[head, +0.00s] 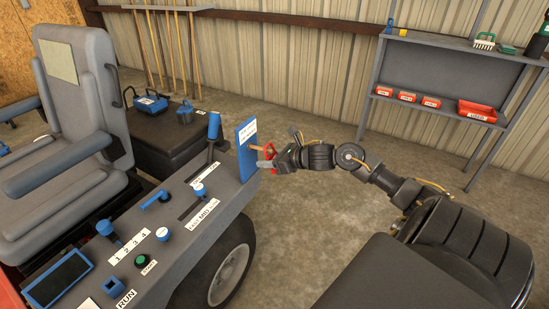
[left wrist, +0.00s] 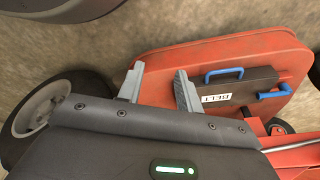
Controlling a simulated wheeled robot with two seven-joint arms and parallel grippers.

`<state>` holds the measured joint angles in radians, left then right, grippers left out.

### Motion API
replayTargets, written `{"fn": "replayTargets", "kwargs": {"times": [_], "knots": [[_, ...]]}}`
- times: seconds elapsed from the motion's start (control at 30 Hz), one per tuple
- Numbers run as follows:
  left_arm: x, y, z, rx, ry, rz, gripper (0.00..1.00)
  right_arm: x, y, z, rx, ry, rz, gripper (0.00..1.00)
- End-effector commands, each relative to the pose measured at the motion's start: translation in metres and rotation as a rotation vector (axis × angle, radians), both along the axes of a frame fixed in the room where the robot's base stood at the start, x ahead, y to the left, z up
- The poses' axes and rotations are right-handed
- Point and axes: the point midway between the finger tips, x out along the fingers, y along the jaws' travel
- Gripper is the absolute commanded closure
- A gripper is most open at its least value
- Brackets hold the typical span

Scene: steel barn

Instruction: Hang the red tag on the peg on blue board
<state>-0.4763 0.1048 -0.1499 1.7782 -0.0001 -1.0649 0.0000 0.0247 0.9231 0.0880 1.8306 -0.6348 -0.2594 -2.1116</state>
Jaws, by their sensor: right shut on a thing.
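The blue board (head: 246,137) stands upright at the far right corner of the grey console, with a white label on it. A small brownish peg (head: 256,147) seems to stick out of its right side. My right gripper (head: 271,157) is shut on the red tag (head: 269,149) close to the board's right side. The tag is small and partly hidden by the fingers; I cannot tell whether it touches the peg. My left gripper (left wrist: 158,88) is out of the head view; in the left wrist view its two grey fingers are apart and empty.
The console (head: 205,210) carries levers, knobs and a dark screen, beside a grey seat (head: 75,90). A blue-handled lever (head: 214,126) stands left of the board. A shelf with red bins (head: 477,111) is at the back right. The left wrist view shows an orange surface (left wrist: 220,52) with a dark case (left wrist: 235,88).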

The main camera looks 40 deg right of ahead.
Motion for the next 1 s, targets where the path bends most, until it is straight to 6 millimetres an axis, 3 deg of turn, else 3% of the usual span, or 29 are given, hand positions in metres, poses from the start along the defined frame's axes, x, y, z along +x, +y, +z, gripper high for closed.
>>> {"fn": "replayTargets", "kwargs": {"times": [0.4,1.0], "knots": [[0.003,0.000,-0.005,0.001,-0.002,0.000,0.65,0.024,0.007,-0.002,-0.001,0.000,0.000,0.75],[0.010,-0.001,0.033,-0.002,-0.022,0.004,0.65,0.037,0.015,-0.012,0.002,0.001,0.008,0.75]]}}
